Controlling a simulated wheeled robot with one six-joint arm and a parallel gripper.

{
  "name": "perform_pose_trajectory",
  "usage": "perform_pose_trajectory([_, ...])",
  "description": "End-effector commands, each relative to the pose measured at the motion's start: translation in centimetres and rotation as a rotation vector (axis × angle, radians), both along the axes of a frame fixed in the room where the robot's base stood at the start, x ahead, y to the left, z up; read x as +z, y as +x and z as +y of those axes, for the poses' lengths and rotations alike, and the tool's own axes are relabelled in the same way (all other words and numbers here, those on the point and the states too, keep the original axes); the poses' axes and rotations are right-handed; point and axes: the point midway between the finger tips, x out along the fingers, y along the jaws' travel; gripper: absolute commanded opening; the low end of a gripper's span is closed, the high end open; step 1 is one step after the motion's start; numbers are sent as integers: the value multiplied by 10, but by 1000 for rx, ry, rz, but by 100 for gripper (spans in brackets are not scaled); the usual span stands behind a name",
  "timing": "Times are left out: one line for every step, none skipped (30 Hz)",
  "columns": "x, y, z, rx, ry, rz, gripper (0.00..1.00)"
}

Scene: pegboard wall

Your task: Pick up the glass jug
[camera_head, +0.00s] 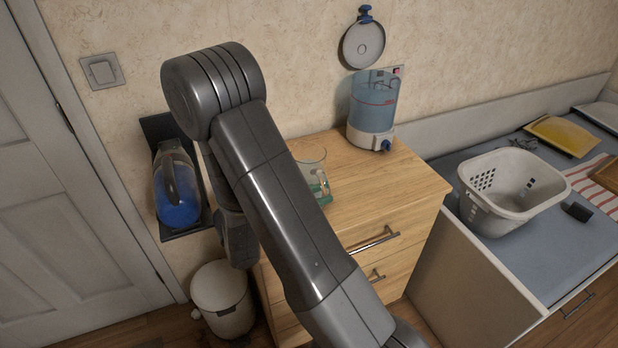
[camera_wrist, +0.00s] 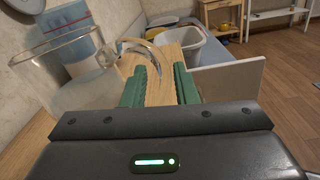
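The clear glass jug (camera_head: 308,155) stands on the wooden drawer cabinet in the camera_head view, partly hidden by my arm. In the camera_wrist view the jug (camera_wrist: 58,78) fills the left side, and its curved handle (camera_wrist: 143,47) reaches right toward the space between my fingers. My gripper (camera_wrist: 159,86) has two green fingers set apart, with bare wood showing between them. The left finger is close to the jug's body; I cannot tell whether it touches. In the camera_head view only a bit of green shows beside the jug, the rest being behind my arm.
A blue water dispenser (camera_head: 373,110) stands behind the jug on the wooden cabinet (camera_head: 385,190). A white basket (camera_head: 510,185) sits on the grey-blue counter to the right. A pan lid (camera_head: 363,46) and a blue appliance (camera_head: 175,190) hang on the wall. A bin (camera_head: 222,298) stands on the floor.

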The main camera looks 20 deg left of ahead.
Motion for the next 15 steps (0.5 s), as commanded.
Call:
perform_pose_trajectory([1,5,-5,-3,-1,0,26])
perform_pose_trajectory([1,8,-7,-3,-1,1,26])
perform_pose_trajectory([1,11,-9,-2,-1,1,26])
perform_pose_trajectory([1,12,-10,-1,-1,1,26])
perform_pose_trajectory([0,14,-11,-1,-1,1,26])
perform_pose_trajectory([0,15,-13,-1,-1,1,26])
perform_pose_trajectory([0,16,-13,-1,-1,1,26])
perform_pose_trajectory([0,16,-13,0,-1,1,26])
perform_pose_trajectory([0,16,-13,0,-1,1,26])
perform_pose_trajectory([0,16,-13,0,-1,1,26])
perform_pose_trajectory([0,16,-13,1,0,0,26])
perform_pose_trajectory([0,16,-13,1,0,0,26])
perform_pose_trajectory([0,16,-13,1,0,0,26])
perform_pose_trajectory([0,16,-13,1,0,0,26])
perform_pose_trajectory([0,16,-13,1,0,0,18])
